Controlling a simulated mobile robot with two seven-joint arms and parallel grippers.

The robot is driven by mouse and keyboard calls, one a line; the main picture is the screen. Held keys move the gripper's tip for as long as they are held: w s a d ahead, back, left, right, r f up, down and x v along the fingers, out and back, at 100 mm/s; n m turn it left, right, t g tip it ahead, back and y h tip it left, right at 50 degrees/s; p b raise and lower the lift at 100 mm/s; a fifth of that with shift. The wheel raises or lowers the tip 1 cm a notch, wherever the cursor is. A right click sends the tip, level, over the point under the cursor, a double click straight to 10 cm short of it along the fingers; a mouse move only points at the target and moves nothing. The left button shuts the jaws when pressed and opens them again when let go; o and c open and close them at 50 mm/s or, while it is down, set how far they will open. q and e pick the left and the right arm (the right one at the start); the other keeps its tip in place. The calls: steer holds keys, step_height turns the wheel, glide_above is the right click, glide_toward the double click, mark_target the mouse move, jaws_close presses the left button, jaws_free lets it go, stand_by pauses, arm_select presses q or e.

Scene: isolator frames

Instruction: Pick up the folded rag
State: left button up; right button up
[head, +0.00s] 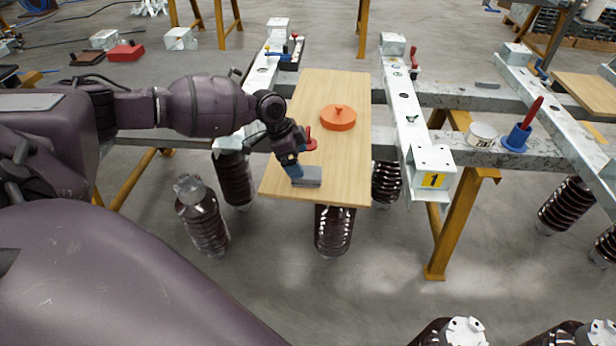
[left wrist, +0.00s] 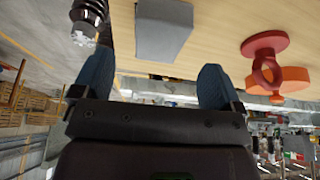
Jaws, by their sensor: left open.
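The folded rag (head: 307,178) is a small grey block-like piece lying flat near the front edge of the wooden board. My left gripper (head: 292,170) has blue fingertips and is pointed down just beside the rag's left end, partly covering it in the head view. In the left wrist view, the rag (left wrist: 163,28) lies beyond the gap between the two blue fingers of my left gripper (left wrist: 154,82). The fingers are wide apart with nothing between them. Whether a finger touches the rag I cannot tell. My right gripper is not in view.
The wooden board (head: 350,85) also bears an orange round lid with a knob (head: 338,120) and a red item (head: 309,142) close to my gripper. White metal beams (head: 403,105) flank the board. Dark ribbed insulators (head: 332,232) hang below it. The board's right half is mostly clear.

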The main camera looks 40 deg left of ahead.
mark_target(306, 172)
arm_select(q)
steer(key=b+x, duration=0.1)
steer(key=x, duration=0.4)
steer(key=shift+w+d+f, duration=0.15)
steer(key=shift+d+f, duration=0.15)
steer(key=shift+f, duration=0.05)
steer(key=shift+r, duration=0.1)
steer(key=shift+c, duration=0.4)
steer(key=c, duration=0.9)
steer(key=shift+r, duration=0.1)
